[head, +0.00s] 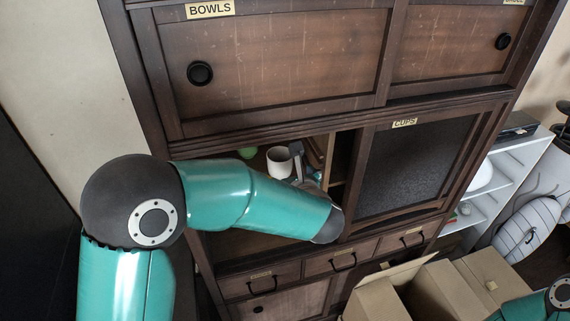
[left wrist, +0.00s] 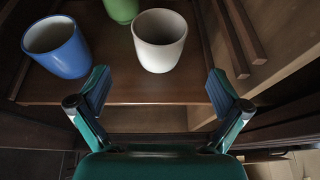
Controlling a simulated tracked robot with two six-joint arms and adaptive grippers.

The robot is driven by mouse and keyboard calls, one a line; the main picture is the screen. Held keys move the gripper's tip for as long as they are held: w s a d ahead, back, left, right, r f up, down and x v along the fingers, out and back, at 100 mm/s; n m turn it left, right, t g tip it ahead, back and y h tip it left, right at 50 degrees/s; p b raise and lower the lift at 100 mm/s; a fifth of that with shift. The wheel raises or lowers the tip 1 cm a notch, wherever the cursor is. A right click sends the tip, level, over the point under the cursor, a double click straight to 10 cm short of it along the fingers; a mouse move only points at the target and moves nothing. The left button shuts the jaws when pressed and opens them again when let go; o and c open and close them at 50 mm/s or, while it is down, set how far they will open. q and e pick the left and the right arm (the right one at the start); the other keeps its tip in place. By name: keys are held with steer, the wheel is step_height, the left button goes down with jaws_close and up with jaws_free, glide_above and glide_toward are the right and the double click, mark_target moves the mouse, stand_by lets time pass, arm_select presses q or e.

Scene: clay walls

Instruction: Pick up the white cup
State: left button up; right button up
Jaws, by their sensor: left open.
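The white cup (head: 279,162) stands upright on a shelf inside the open left part of the cabinet. In the left wrist view the white cup (left wrist: 160,41) is just ahead of my left gripper (left wrist: 154,88), right of centre between the fingers. The fingers are open and empty, apart from the cup. In the head view my left forearm hides most of the left gripper and part of the opening. My right gripper is not in view; only a piece of my right arm shows at the lower right corner.
A blue cup (left wrist: 57,46) stands to the left and a green cup (left wrist: 121,9) behind, close to the white one. Upright wooden panels (left wrist: 237,33) bound the right side. The sliding door (head: 415,165) labelled CUPS covers the right half. Cardboard boxes (head: 440,289) stand below.

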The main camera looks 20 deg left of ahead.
mark_target(278, 157)
arm_select(q)
steer(key=w+a, duration=0.1)
steer(key=w, duration=0.1)
steer(key=shift+w+a, duration=0.35)
steer(key=shift+a, duration=0.05)
steer(key=shift+p+x, duration=0.75)
steer(key=shift+x, duration=1.85)
steer(key=c, duration=1.3)
